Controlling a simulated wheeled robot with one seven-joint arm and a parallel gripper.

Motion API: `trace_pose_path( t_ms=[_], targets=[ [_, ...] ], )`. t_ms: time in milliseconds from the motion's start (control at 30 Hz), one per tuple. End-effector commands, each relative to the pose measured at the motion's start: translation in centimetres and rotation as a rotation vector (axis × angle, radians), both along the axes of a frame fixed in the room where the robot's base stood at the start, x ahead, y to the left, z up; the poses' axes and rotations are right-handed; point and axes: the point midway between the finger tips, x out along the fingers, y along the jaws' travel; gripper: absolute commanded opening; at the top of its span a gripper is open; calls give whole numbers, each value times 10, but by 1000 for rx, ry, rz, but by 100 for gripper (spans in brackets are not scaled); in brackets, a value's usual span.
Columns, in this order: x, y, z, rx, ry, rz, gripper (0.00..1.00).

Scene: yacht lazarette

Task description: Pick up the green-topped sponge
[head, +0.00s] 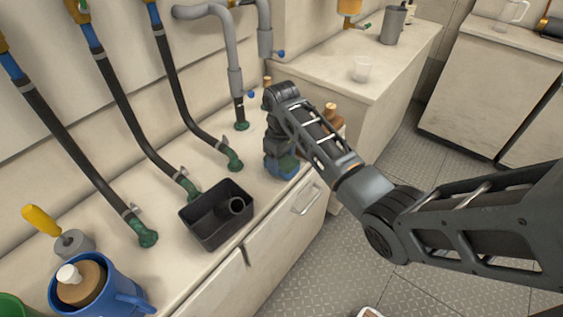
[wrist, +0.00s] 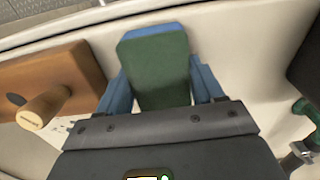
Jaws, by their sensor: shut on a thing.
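The green-topped sponge (wrist: 155,72) sits between the two blue fingers of my gripper (wrist: 160,82) in the wrist view. Its broad face is dark green and its far end is blue. A finger presses along each side, so my gripper is shut on it. In the head view my gripper (head: 281,166) points down at the counter near its front edge, right of the black bin. There the sponge is mostly hidden by the fingers and wrist. I cannot tell whether the sponge touches the counter.
A black open bin (head: 210,241) stands left of my gripper. A brown wooden block (wrist: 62,78) with a peg lies close beside the gripper. Hoses with green fittings (head: 235,160) line the back of the counter (head: 165,262). A blue mug (head: 95,297) stands at near left.

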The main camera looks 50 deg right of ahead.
Motion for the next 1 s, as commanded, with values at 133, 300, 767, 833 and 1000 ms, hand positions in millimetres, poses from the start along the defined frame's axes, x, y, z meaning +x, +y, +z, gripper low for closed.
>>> trace_pose_path(
  t_ms=[133, 300, 767, 833, 1000],
  targets=[
    [1, 0, 10, -1, -2, 0, 39],
    [2, 0, 40, -2, -5, 1, 39],
    [1, 0, 99, 0, -1, 1, 39],
    [0, 0, 100, 0, 0, 0, 39],
    [0, 0, 100, 0, 0, 0, 39]
  ],
)
